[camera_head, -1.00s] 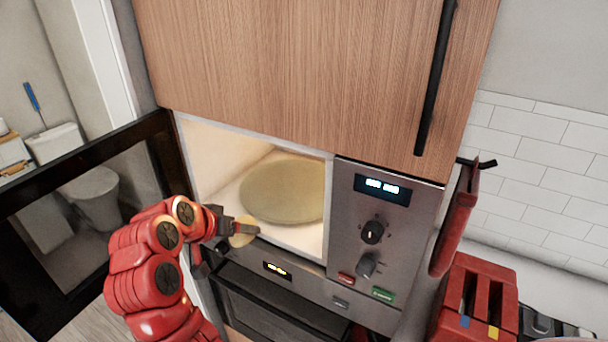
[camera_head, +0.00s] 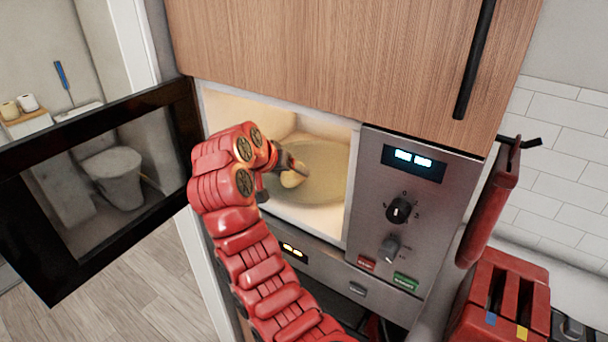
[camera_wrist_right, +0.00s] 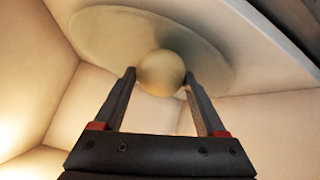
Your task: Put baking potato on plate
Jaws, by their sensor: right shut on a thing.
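My right gripper (camera_head: 296,168) reaches through the open front of the microwave. It is shut on the pale yellow baking potato (camera_head: 290,179), which is partly hidden by the fingers in the head view. The round plate (camera_head: 325,178) lies flat on the floor of the microwave, and the potato shows in front of its left part. In the right wrist view the potato (camera_wrist_right: 161,73) is between the two fingertips, with the plate (camera_wrist_right: 100,32) behind it. I cannot tell whether the potato touches the plate. My left gripper is not in view.
The microwave door (camera_head: 100,190) stands open to the left. The control panel (camera_head: 400,215) is right of the opening, and a wooden cabinet (camera_head: 330,55) is above. A red toaster (camera_head: 500,300) stands at the lower right.

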